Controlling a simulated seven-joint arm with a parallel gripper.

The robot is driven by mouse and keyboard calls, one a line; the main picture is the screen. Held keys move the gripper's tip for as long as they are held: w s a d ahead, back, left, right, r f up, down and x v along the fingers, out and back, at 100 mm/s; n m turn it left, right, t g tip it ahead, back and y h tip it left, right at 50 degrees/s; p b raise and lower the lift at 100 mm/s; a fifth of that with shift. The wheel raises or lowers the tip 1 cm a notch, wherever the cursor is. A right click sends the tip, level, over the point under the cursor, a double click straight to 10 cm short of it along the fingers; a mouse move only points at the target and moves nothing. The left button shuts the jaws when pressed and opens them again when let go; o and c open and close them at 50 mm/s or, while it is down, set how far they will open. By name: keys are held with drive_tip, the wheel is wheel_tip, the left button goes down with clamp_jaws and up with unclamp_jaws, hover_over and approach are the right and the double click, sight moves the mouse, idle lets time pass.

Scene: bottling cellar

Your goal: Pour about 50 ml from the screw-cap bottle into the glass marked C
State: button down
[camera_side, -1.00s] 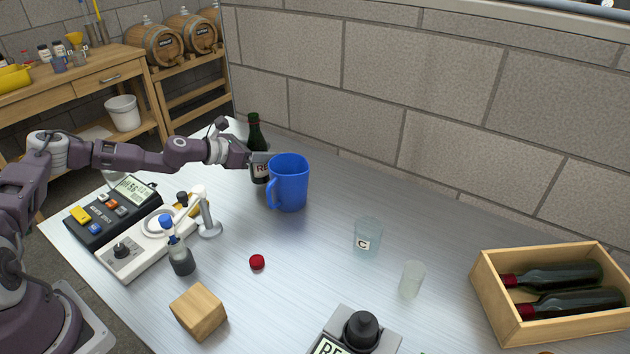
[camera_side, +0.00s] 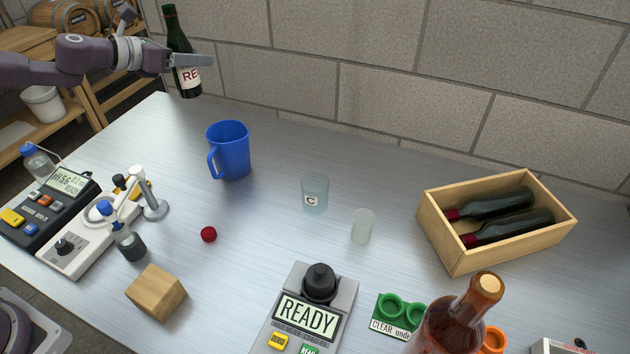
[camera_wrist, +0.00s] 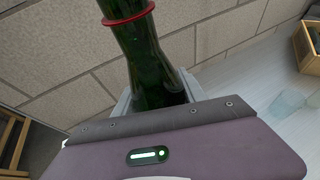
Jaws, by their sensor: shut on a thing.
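My gripper (camera_side: 190,61) is shut on the green screw-cap bottle (camera_side: 178,32), around its body near the label. The bottle is upright or nearly so, held above the table's far left end. Its neck, with a red ring, shows in the wrist view (camera_wrist: 140,45). A red cap (camera_side: 209,234) lies on the table, apart from the bottle. The clear glass marked C (camera_side: 316,187) stands upright mid-table, to the right of and below the bottle; it shows faintly at the wrist view's right edge (camera_wrist: 287,103). I cannot tell whether it holds liquid.
A blue mug (camera_side: 231,152) stands between bottle and glass C. A frosted glass (camera_side: 362,226) is close to C's right. A wooden crate (camera_side: 449,254) holds two bottles. A wooden block (camera_side: 157,292), a READY device (camera_side: 266,324), meters (camera_side: 88,240) and an amber bottle (camera_side: 450,327) line the front.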

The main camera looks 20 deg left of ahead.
drive_tip(key=d, duration=2.5)
wheel_tip(320, 180, down, 18)
drive_tip(key=shift+d+f, duration=0.1)
drive_tip(key=shift+f, duration=0.05)
